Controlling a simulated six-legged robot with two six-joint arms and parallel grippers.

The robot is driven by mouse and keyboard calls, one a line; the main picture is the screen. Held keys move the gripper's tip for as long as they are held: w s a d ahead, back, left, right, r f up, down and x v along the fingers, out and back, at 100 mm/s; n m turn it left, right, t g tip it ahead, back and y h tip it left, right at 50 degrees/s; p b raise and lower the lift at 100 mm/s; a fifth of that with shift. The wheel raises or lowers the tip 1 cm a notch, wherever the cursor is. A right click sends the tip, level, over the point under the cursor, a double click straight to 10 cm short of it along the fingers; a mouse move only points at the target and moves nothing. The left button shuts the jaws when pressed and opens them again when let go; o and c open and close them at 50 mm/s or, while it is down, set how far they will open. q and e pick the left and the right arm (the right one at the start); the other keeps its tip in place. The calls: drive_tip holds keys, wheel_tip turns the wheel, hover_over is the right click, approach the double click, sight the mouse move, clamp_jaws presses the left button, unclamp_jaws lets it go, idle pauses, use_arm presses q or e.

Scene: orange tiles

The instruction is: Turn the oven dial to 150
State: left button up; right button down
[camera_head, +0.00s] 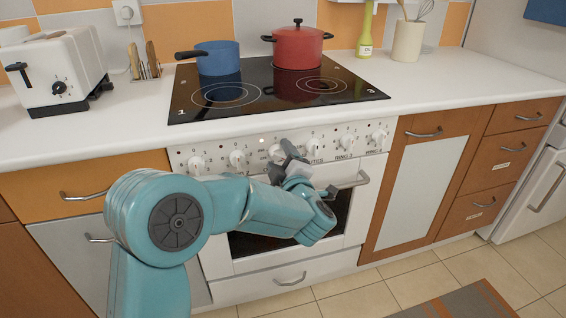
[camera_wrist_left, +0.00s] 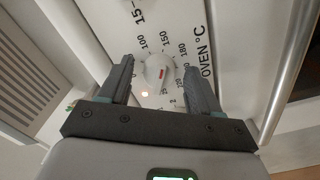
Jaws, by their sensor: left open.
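The oven dial (camera_wrist_left: 158,70) is a white knob with a red mark, ringed by printed temperature numbers and the label "OVEN °C". My left gripper (camera_wrist_left: 160,82) is open, with one dark finger on each side of the dial; I cannot tell whether either finger touches it. In the head view my left gripper (camera_head: 284,160) is at the oven's control panel (camera_head: 220,149), and its fingers partly cover the dial (camera_head: 276,152). The left arm reaches in from the lower left. My right gripper is not in view.
Other white knobs sit along the panel on both sides, such as one (camera_head: 237,158) to the left. The oven door handle (camera_head: 349,181) juts out just right of my gripper. A blue pan (camera_head: 217,59) and a red pot (camera_head: 298,48) stand on the black hob (camera_head: 270,92) above.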

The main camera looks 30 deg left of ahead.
use_arm(q)
drive_tip(key=p+v, duration=0.1)
drive_tip(key=v, duration=1.5)
drive_tip(key=shift+s, duration=0.2)
